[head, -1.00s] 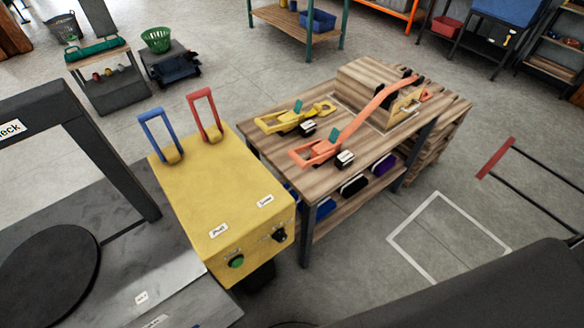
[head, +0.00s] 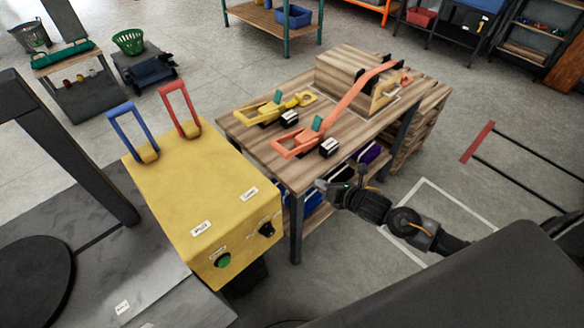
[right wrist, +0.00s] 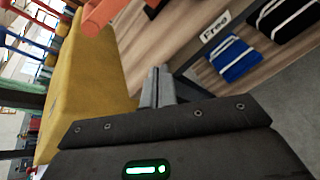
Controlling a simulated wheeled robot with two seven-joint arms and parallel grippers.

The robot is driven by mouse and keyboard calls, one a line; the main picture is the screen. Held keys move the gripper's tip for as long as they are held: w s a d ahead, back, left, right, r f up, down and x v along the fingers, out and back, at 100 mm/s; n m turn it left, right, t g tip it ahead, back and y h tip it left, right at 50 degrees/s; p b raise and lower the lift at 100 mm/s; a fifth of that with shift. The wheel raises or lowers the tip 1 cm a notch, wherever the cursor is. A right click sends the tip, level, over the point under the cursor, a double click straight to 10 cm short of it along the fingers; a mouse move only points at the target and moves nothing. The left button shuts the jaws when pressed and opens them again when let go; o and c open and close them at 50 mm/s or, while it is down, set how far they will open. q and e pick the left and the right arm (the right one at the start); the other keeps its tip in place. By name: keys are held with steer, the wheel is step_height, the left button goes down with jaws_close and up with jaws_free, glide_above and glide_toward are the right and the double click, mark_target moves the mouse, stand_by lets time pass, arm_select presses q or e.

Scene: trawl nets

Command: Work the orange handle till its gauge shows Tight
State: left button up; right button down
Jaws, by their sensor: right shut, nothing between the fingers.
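The orange handle (head: 298,143) lies low on the near end of the wooden bench, with an orange strap (head: 358,92) running from it up over a wooden crate. A small gauge block (head: 328,147) with a white face sits beside the handle; its word is too small to read in the head view. In the right wrist view, part of the orange handle (right wrist: 103,14) shows at the top, and a white label (right wrist: 215,25) appears to read "Free". My right gripper (head: 322,186) is shut and empty, in front of the bench edge, below and apart from the handle. My left gripper is out of view.
A yellow handle (head: 258,113) with its own gauge block (head: 289,118) lies behind the orange one. A yellow cabinet (head: 190,190) with a blue lever (head: 127,128) and a red lever (head: 180,105) stands left of the bench.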

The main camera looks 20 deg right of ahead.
steer(key=a+r+n+y, duration=0.2)
steer(key=a+r+n, duration=0.1)
steer(key=r+n, duration=0.2)
step_height(320, 180, up, 2)
steer(key=shift+s+a+r+t, duration=0.1)
steer(key=shift+s+a+t, duration=0.05)
steer(key=shift+s+t, duration=0.2)
steer(key=p+x, duration=0.1)
steer(key=x, duration=0.7)
steer(key=shift+w+p, duration=0.25)
steer(key=shift+p, duration=0.05)
steer(key=shift+x, duration=0.8)
steer(key=shift+s+a, duration=0.1)
